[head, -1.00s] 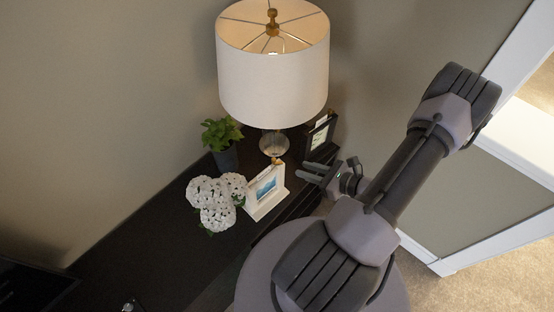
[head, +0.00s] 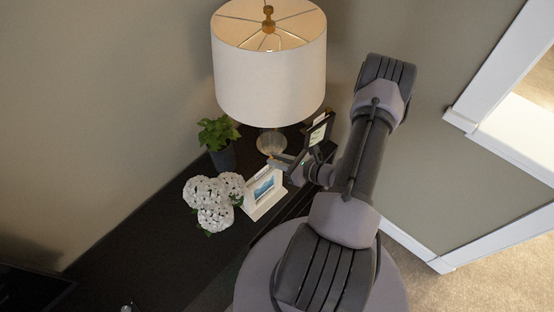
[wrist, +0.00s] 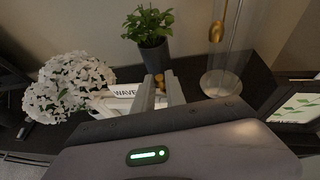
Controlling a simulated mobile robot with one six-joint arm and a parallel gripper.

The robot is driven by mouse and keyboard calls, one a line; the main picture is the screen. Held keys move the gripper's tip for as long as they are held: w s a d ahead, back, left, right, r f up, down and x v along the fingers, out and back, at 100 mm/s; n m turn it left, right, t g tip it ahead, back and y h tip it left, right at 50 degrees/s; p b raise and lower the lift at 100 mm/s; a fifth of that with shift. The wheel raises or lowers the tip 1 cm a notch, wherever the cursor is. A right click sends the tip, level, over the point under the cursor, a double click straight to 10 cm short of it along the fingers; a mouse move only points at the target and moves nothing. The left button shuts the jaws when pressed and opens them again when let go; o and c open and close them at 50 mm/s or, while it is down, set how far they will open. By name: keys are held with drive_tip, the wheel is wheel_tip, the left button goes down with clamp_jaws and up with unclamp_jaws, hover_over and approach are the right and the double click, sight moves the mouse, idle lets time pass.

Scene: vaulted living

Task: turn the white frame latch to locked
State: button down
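The white frame (head: 262,194) stands upright on the dark console table, its blue picture facing the front right in the head view. In the wrist view its white top (wrist: 118,101) shows a label reading "WAVE". A small gold-coloured piece (wrist: 159,80), seemingly the latch, shows between my fingertips in the wrist view; its setting cannot be read. My gripper (head: 283,168) is at the frame's upper right edge. In the wrist view my fingers (wrist: 160,84) stand a little apart around the gold piece; contact is unclear. My gripper hides most of the frame's front there.
A large lamp (head: 270,75) with a glass base (wrist: 221,82) stands close behind. A potted plant (head: 219,140) is behind the frame, and white flowers (head: 213,203) are at its left. A dark picture frame (head: 320,135) stands at right. The table's (head: 130,250) front left is mostly clear.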

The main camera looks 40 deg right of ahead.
drive_tip(key=m+h, duration=0.1)
drive_tip(key=a+m+h+b, duration=0.1)
drive_tip(key=h, duration=0.1)
drive_tip(key=shift+f+m, duration=0.2)
drive_tip(key=shift+m, duration=0.2)
drive_tip(key=shift+r+m+h+b, duration=0.1)
drive_tip(key=shift+m+h+b, duration=0.4)
drive_tip(key=shift+m+h, duration=0.55)
drive_tip(key=c, duration=1.6)
unclamp_jaws()
drive_tip(key=shift+r, duration=0.1)
drive_tip(key=shift+c, duration=0.2)
